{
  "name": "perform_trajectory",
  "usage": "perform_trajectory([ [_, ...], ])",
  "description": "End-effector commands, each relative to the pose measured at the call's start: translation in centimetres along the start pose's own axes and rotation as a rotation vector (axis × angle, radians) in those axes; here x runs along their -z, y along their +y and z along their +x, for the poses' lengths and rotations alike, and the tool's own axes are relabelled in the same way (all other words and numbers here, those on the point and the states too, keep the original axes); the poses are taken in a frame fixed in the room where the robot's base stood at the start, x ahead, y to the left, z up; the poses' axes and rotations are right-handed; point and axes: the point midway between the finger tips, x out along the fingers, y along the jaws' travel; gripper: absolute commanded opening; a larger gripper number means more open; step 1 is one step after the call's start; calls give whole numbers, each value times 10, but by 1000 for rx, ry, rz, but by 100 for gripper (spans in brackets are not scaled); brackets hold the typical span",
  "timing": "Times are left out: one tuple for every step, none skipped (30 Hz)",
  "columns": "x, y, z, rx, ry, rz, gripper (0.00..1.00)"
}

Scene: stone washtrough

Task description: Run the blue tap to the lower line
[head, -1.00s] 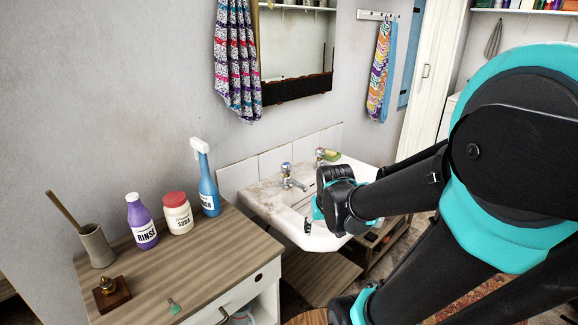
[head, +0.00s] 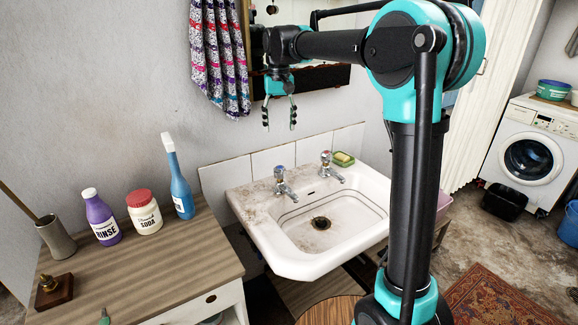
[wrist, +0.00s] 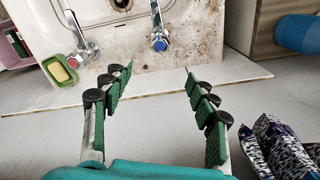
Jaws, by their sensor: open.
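The blue tap (head: 282,185) is the left one on the white basin (head: 287,268). Its blue-capped knob shows in the wrist view (wrist: 159,43). The other tap (head: 327,168), with a red cap in the wrist view (wrist: 81,56), stands beside the soap. Thin dark lines (head: 292,212) run along the basin's inner wall; which is the lower line is hard to tell. No water is visible in the basin, and the drain (head: 321,223) shows dark. My gripper (head: 280,126) is open, empty and pointing down, above the blue tap and apart from it. The wrist view shows its fingers spread (wrist: 158,69).
A soap dish (head: 343,159) sits at the basin's back right. A patterned towel (head: 220,60) and a mirror hang behind my gripper.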

Motion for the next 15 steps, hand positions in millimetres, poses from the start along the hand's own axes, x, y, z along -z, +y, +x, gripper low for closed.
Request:
perform_trajectory([
  [1, -1, 2, 0, -2, -1, 59],
  [1, -2, 5, 0, -2, -1, 59],
  [1, -1, 9, 0, -2, -1, 59],
  [1, -1, 13, 0, -2, -1, 59],
  [1, -1, 18, 0, -2, -1, 59],
  [0, -1, 25, 0, -2, -1, 59],
  [0, -1, 30, 0, -2, -1, 59],
  [0, -1, 36, 0, -2, -1, 59],
  [0, -1, 44, 0, -2, -1, 59],
  [0, -1, 50, 0, -2, -1, 59],
  [0, -1, 56, 0, -1, -1, 59],
  [0, -1, 64, 0, -1, -1, 59],
  [0, -1, 70, 0, -1, -1, 59],
  [0, -1, 76, 0, -1, -1, 59],
  [0, 0, 84, 0, -1, -1, 59],
])
